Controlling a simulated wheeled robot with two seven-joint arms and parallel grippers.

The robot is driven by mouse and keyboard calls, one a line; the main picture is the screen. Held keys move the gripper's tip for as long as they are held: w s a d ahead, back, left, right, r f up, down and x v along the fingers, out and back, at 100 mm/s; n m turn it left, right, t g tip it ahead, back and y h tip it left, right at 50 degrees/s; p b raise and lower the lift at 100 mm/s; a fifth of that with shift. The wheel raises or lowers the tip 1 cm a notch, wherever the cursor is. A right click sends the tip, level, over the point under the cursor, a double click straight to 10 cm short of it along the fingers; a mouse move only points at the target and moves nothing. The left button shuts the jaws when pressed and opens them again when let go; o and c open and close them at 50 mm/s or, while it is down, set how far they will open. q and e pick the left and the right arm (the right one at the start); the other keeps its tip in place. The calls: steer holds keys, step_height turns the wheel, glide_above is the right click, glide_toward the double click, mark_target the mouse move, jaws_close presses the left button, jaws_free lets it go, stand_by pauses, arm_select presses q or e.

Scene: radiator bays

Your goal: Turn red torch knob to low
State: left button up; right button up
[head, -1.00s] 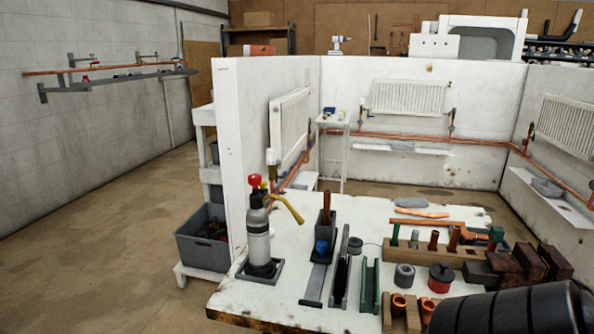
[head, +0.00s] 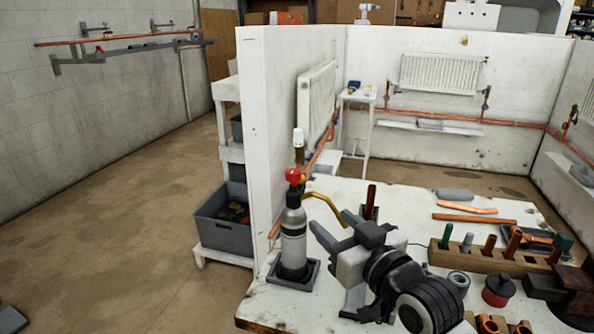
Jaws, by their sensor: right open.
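The torch (head: 293,240) is a grey and white cylinder standing upright in a dark square holder (head: 310,272) on the white workbench. Its red knob (head: 292,175) is on top, and a curved brass tube (head: 325,203) bends off to the right. My right gripper (head: 330,228) is open and empty, with its fingers pointing left. It is right of the torch and lower in the picture than the knob; I see no contact with it. The knob's setting is too small to read. My left gripper is not recognisable in view.
A wooden block (head: 470,263) with copper and green pieces and a red-and-black tin (head: 498,290) are on the bench to the right. A white partition (head: 263,130) stands behind the torch. A grey crate (head: 222,230) is on a shelf at left. A small grey piece is at the bottom left edge.

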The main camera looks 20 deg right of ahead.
mark_target(297, 176)
steer(key=shift+t, duration=0.3)
steer(key=w+a, duration=0.1)
steer(key=w, duration=0.4)
steer(key=w+a+r+p, duration=0.1)
steer(key=w, duration=0.4)
steer(key=w+r+p, duration=0.1)
steer(key=w, duration=0.5)
steer(key=shift+a+r, duration=0.2)
steer(key=shift+a, duration=0.2)
steer(key=c, duration=0.9)
